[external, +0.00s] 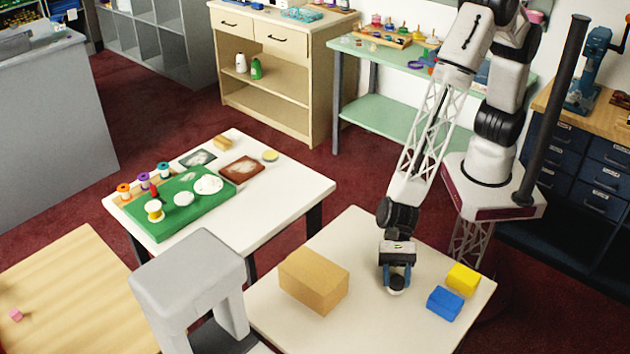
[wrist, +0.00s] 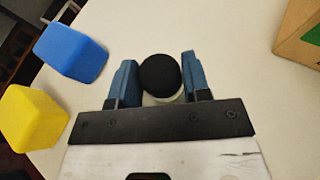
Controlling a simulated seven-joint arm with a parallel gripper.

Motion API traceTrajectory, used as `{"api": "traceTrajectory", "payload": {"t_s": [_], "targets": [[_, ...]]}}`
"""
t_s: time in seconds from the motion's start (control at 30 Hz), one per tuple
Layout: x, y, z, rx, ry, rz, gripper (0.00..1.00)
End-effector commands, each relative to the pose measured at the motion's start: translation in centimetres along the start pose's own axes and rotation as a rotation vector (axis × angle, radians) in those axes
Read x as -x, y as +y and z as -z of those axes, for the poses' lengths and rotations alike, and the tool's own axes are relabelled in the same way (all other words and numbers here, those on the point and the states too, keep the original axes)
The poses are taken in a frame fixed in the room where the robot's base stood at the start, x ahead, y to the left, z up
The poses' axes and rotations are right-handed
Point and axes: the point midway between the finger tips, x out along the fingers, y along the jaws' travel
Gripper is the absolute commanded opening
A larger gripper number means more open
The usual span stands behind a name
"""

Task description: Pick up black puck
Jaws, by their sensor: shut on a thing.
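The black puck (wrist: 160,73) sits between the two blue fingers of my gripper (wrist: 159,64) in the wrist view, with a pale rim showing at its lower edge. The fingers are shut on it from both sides. In the external view my gripper (external: 396,281) points down at the white table, and the puck (external: 397,291) shows only partly between the fingertips. I cannot tell whether the puck touches the tabletop.
A blue block (external: 444,303) and a yellow block (external: 463,279) stand to the right of my gripper. A cardboard box (external: 314,281) stands to its left. The white tabletop (external: 355,235) is clear behind them. A second table (external: 310,187) holds a green board (external: 180,205).

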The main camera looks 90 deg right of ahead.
Motion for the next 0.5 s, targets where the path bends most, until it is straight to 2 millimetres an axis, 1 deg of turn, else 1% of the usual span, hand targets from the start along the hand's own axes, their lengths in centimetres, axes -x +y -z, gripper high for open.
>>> {"api": "traceTrajectory", "payload": {"t_s": [0.17, 0.37, 0.4, 0.5], "targets": [[0.4, 0.0, -1.1, 0.0, -0.002, 0.0, 0.21], [1.4, 0.1, -3.4, 0.002, -0.002, 0.001, 0.21], [1.8, 0.5, -2.9, 0.0, 0.0, 0.0, 0.21], [2.9, 1.2, -2.5, 0.0, 0.0, 0.0, 0.21]]}}
